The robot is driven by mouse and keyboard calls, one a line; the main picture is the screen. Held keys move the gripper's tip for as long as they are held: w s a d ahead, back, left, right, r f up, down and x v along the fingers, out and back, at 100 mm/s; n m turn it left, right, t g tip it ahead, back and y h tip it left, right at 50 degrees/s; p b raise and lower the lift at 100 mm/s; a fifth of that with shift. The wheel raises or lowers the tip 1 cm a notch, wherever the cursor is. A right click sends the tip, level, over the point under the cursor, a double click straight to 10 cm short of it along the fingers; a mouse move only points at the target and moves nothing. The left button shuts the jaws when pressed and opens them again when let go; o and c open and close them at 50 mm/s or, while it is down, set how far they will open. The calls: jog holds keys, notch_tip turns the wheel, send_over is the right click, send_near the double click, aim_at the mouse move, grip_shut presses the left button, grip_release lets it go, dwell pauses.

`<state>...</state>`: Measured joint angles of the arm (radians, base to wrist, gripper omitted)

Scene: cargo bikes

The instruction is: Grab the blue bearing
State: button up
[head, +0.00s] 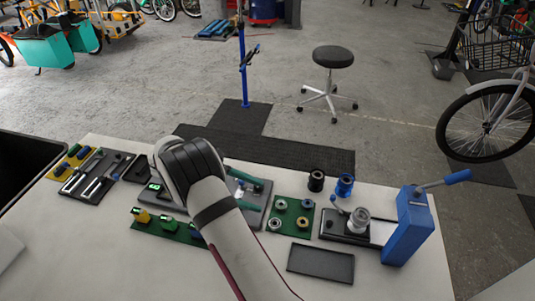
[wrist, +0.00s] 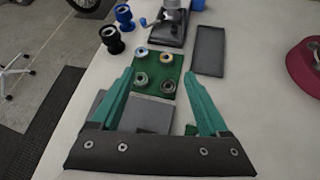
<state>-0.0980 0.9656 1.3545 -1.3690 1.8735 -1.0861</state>
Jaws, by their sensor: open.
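A green mat (head: 289,231) holds several small ring-shaped bearings in two rows. The bearing with a bluish centre, which looks like the blue bearing (head: 306,204), sits at the mat's back right corner. In the wrist view the blue bearing (wrist: 141,52) is at the far left of the mat. The other bearings are a yellowish one (wrist: 166,58) beside it and two greyish ones nearer to me. My gripper (wrist: 159,73) is open and empty, its teal fingers spread apart and pointing toward the mat. In the head view my arm hides much of it.
A black spool (head: 316,181) and a blue spool (head: 345,186) stand behind the mat. A blue lever press (head: 408,228) stands to the right. An empty dark tray (head: 320,263) lies in front. Tools on mats lie at the left.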

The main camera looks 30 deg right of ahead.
jog(key=w+f+n+h, duration=0.1)
jog(key=f, duration=0.1)
jog(key=d+f+n, duration=0.1)
jog(key=f, duration=0.1)
jog(key=w+d+f+n+h, duration=0.1)
jog(key=shift+w+f+h, duration=0.3)
jog(key=shift+f, duration=0.1)
send_near(307, 203)
jog(key=x, duration=0.2)
jog(key=shift+s+d, duration=0.2)
jog(key=x, duration=0.5)
jog(key=shift+d+f, duration=0.25)
jog(key=shift+d, duration=0.05)
grip_shut()
